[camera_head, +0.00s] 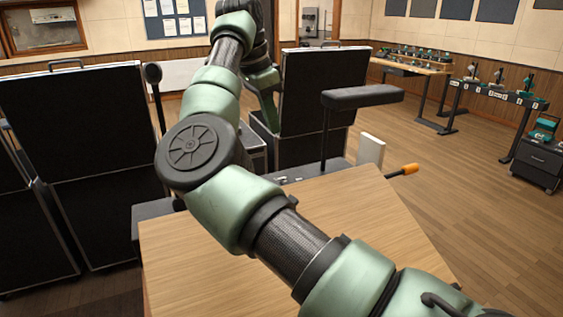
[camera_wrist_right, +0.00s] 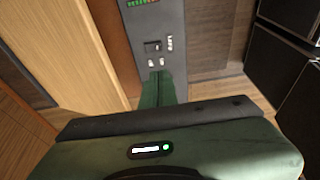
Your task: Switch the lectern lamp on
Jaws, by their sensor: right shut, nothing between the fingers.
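The lectern (camera_head: 380,235) has a sloping wooden top, with a dark lamp bar (camera_head: 365,96) on a thin post above it. No glow shows under the lamp bar. In the right wrist view a grey panel (camera_wrist_right: 185,75) carries a small dark switch (camera_wrist_right: 153,46) beside a white label that seems to read LAMP. Two small white marks or parts sit just below the switch. My right gripper (camera_wrist_right: 157,76) is shut and empty, its green fingers just below these parts. I cannot tell whether they touch the panel. In the head view my right gripper (camera_head: 268,108) is partly hidden by my arm.
An orange-handled thing (camera_head: 404,170) sticks out at the lectern's right. Large black cases (camera_head: 75,130) stand at the left, another (camera_head: 320,85) behind the lectern. Benches with gear (camera_head: 412,65) line the far right.

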